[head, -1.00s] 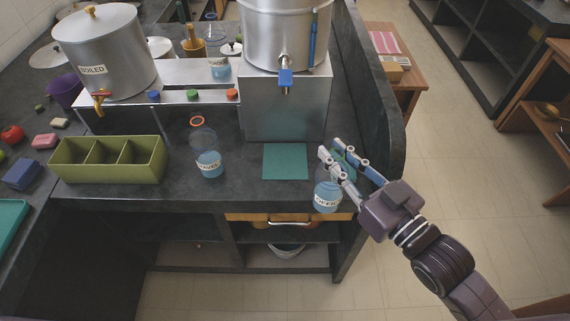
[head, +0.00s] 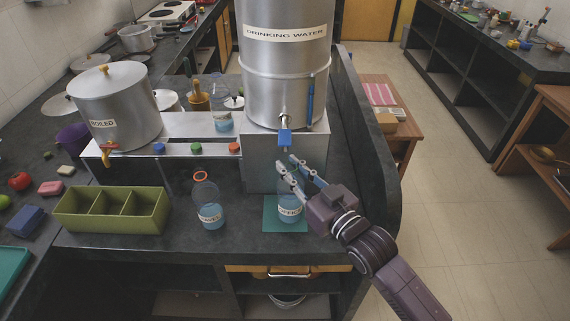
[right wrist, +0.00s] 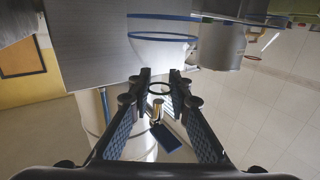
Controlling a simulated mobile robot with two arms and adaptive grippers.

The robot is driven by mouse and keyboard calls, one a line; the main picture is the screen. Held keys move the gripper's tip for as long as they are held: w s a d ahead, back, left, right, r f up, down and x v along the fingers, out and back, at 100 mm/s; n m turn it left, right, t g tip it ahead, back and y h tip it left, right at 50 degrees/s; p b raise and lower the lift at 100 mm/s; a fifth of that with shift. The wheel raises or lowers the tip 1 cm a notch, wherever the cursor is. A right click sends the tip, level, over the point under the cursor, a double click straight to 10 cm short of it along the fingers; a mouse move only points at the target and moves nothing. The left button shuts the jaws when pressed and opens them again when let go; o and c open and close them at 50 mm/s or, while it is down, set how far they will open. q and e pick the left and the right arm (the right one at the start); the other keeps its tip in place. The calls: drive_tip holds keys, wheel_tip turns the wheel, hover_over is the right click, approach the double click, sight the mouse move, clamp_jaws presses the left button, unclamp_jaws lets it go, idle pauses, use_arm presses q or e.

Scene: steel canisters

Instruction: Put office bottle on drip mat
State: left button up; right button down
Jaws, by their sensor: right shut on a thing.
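The office bottle (head: 291,212) is clear with light blue liquid and a partly hidden white label. It looks upright over the teal drip mat (head: 270,224), below the blue-handled tap (head: 285,137). I cannot tell whether its base touches the mat. My right gripper (head: 287,166) is shut on the bottle's upper part, reaching in from the right and hiding its neck. In the right wrist view the fingers (right wrist: 160,88) flank a dark ring, with the tap's metal and blue handle (right wrist: 167,138) close by. My left gripper is not in view.
Another bottle (head: 208,205) with an orange ring stands left of the mat. A green three-compartment box (head: 112,212) is farther left. The drinking water tank (head: 285,95) on its steel stand (head: 262,160) rises behind the mat. A raised dark counter edge (head: 370,150) is at right.

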drive_tip(key=x, duration=0.2)
drive_tip(key=shift+w+a+r, duration=0.2)
drive_tip(key=shift+w+a, duration=0.05)
drive_tip(key=shift+w, duration=0.05)
drive_tip(key=shift+f+p, duration=0.35)
drive_tip(key=shift+f, duration=0.55)
drive_tip(key=shift+s+d, duration=0.1)
drive_tip(key=shift+f, duration=0.15)
drive_tip(key=c, duration=1.8)
unclamp_jaws()
